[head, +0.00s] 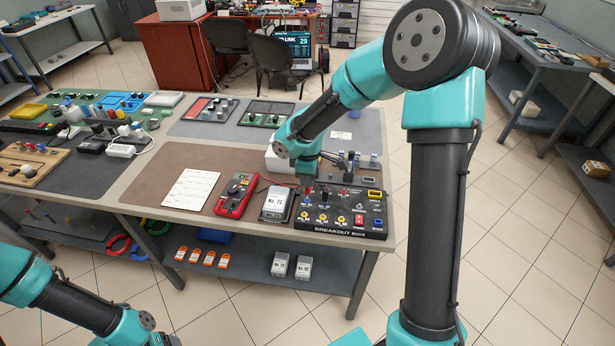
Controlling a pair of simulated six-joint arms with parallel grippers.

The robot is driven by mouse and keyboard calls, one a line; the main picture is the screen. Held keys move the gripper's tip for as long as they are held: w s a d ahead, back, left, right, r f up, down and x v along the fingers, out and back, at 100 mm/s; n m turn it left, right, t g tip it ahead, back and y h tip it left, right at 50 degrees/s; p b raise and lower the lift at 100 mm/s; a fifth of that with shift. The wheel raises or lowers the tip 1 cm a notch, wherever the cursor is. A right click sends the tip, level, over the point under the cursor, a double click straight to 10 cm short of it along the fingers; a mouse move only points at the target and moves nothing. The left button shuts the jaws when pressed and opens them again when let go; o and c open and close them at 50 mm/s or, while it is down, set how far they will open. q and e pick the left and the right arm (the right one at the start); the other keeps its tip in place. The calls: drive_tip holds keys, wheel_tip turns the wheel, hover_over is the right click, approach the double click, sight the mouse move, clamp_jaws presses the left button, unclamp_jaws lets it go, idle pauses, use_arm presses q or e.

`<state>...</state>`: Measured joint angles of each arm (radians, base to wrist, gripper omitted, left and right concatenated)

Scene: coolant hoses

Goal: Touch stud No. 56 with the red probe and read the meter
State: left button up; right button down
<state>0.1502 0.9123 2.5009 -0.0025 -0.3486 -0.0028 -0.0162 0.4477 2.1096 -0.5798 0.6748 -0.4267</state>
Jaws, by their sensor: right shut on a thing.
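The black breakout box (343,231) lies at the front right of the table, with rows of coloured studs and sockets on its top. Stud numbers are too small to read, so I cannot tell which is No. 56. The red multimeter (234,196) lies to its left; its display is unreadable. A red lead runs from the meter toward my right gripper (307,184). That gripper is over the back left of the box, shut on what looks like the red probe, mostly hidden by the fingers. I cannot tell whether its tip touches a stud. My left gripper is out of view.
A grey block labelled No. 72 (277,204) stands between meter and box. A white sheet (191,189) lies left of the meter. A white object (279,161) and small metal parts stand behind the box. The brown mat (161,163) has free room at its left.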

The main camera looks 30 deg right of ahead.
drive_tip(key=shift+f, duration=0.4)
idle(2.1)
drive_tip(key=shift+r, duration=3.6)
